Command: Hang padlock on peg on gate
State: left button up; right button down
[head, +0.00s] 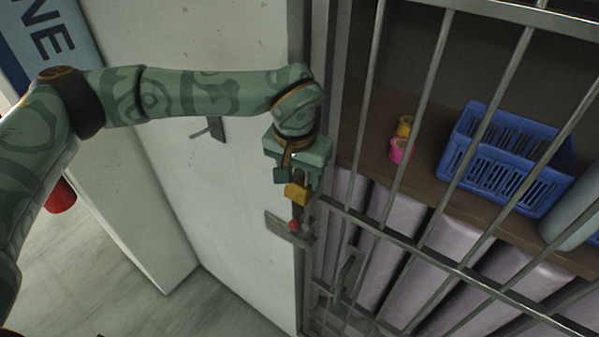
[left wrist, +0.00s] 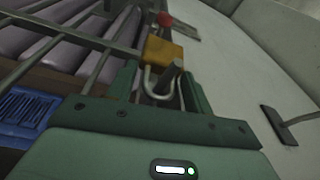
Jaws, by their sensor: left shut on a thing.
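My left gripper (head: 297,178) is at the gate's edge in the head view, fingers pointing down. It is shut on a padlock with a yellow body (head: 296,193) and a grey shackle. In the left wrist view the shackle (left wrist: 148,84) lies between the fingers, with the yellow body (left wrist: 164,52) beyond the fingertips. A short dark grey rod (left wrist: 172,73), perhaps the peg, shows at the shackle; I cannot tell whether it passes through. The barred gate (head: 440,262) is at right. My right gripper is not in view.
A metal plate (head: 275,226) with a red knob (head: 294,226) sits just below the padlock.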

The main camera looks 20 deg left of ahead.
pick_arm(q)
jog(key=o, duration=1.2)
